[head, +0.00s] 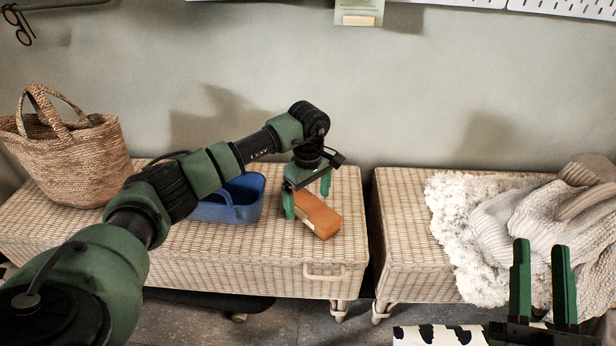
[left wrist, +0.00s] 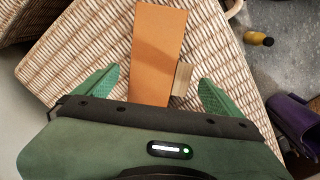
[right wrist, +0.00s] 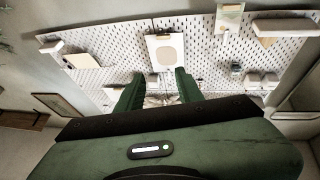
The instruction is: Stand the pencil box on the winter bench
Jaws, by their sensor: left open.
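The pencil box looks to be the orange-brown box (head: 316,214) lying at the right end of the left wicker bench (head: 240,262). A small pale tab shows on its side in the left wrist view (left wrist: 183,80). My left gripper (head: 308,196) is open and points down over the box. In the left wrist view the box lies between its fingers (left wrist: 158,88), with space on both sides. The winter bench seems to be the right wicker bench (head: 405,240), with a white fluffy throw (head: 455,225) and knitted sweater (head: 560,220). My right gripper (head: 541,255) is open and empty in front of it.
A blue basket (head: 232,203) stands left of the box, and a woven bag (head: 75,150) at the far left. A narrow gap separates the benches. The left strip of the right bench is bare. A yellow-and-black object (left wrist: 258,39) lies on the floor.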

